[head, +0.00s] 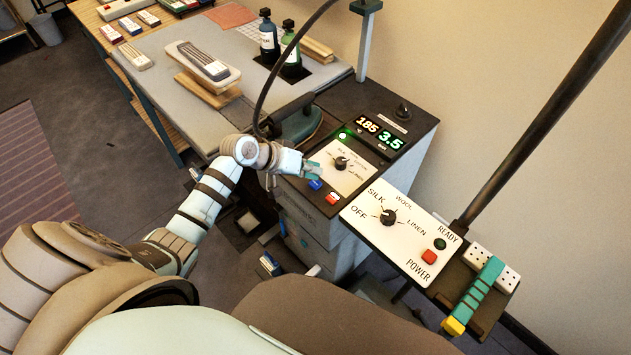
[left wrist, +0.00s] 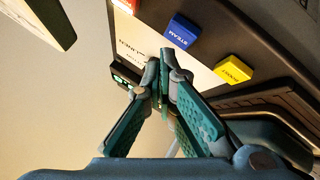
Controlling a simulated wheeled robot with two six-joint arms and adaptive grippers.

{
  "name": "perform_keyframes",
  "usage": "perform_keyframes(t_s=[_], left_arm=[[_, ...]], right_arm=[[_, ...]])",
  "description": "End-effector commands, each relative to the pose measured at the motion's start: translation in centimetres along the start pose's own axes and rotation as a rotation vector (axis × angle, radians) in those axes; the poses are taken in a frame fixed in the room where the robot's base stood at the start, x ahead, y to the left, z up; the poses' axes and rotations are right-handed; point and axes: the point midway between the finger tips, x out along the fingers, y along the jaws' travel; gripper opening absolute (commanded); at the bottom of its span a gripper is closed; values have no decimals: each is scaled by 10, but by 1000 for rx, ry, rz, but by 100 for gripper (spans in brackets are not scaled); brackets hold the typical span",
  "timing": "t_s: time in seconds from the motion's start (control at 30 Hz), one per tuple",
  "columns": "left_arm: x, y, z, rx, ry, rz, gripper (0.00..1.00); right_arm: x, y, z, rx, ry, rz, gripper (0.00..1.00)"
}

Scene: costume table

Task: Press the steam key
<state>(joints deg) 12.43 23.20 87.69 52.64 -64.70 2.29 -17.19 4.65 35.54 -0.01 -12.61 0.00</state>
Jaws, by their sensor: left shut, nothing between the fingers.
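My right gripper is not in view.
A yellow key (left wrist: 232,70) sits beside the blue one, and a red key (head: 332,198) on its other side. A dial (head: 341,163) and lit displays (head: 378,133) are close by. A second white panel (head: 395,235) stands nearer, with a black pole (head: 545,115) beside it.

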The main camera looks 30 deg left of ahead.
Motion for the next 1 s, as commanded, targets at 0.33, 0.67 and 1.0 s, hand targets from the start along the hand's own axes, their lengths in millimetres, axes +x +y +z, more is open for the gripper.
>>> perform_keyframes(t_s=[0.33,0.67,1.0], left_arm=[[6,-4,4,0,0,0,0],[8,-5,5,0,0,0,0],[11,-7,7,-1,0,0,0]], right_arm=[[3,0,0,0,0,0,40],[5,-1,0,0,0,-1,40],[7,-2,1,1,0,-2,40]])
